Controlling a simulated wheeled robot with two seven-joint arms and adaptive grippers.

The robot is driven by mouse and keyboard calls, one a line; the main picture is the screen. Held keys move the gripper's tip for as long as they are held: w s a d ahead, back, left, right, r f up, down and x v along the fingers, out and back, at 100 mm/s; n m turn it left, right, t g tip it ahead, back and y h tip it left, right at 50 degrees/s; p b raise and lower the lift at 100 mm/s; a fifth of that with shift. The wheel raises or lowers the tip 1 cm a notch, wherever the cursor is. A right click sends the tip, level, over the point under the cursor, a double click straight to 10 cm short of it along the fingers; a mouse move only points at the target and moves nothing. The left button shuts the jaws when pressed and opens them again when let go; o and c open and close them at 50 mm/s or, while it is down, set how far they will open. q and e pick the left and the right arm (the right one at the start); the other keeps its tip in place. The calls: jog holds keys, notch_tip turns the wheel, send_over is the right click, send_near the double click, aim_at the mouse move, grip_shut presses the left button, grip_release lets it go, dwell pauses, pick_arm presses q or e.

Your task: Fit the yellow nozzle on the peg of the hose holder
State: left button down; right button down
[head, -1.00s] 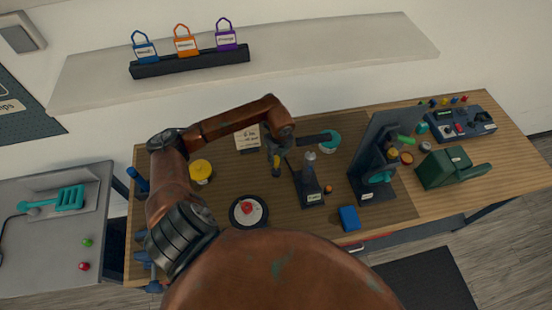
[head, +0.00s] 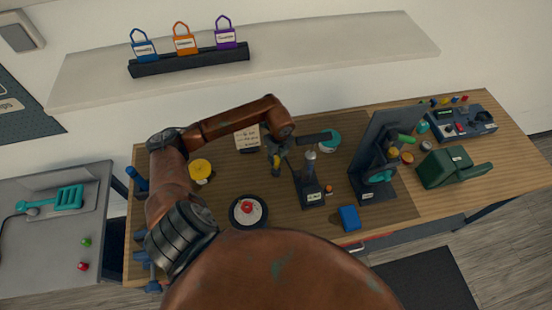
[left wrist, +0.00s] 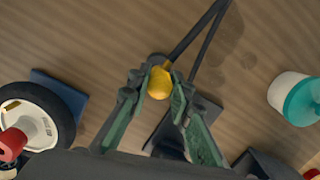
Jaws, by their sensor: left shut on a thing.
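My left gripper (head: 275,160) is above the middle of the wooden bench, just left of a dark stand with a grey upright top and a white label, which appears to be the hose holder (head: 312,188). In the left wrist view the gripper (left wrist: 158,86) has its green-grey fingers shut on the rounded yellow nozzle (left wrist: 159,83). The dark base of the stand (left wrist: 205,108) shows behind and right of the fingers. The peg cannot be made out, and the nozzle appears apart from the stand in the head view. My right gripper is out of view.
A wheel with a red hub (head: 248,211) lies left of the stand, and a yellow round thing (head: 201,170) is behind it. A teal-topped container (head: 329,140), a blue block (head: 349,217) and a tall dark fixture (head: 372,160) are to the right.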

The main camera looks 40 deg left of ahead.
pick_arm(q)
jog(key=shift+f+b, duration=1.05)
jog(key=shift+f, duration=0.25)
dwell(0.4)
jog(key=c, duration=1.7)
grip_release()
jog(key=shift+r, duration=0.1)
jog(key=r, duration=0.7)
jog(key=shift+s+d+r, duration=0.2)
jog(key=shift+d, duration=0.15)
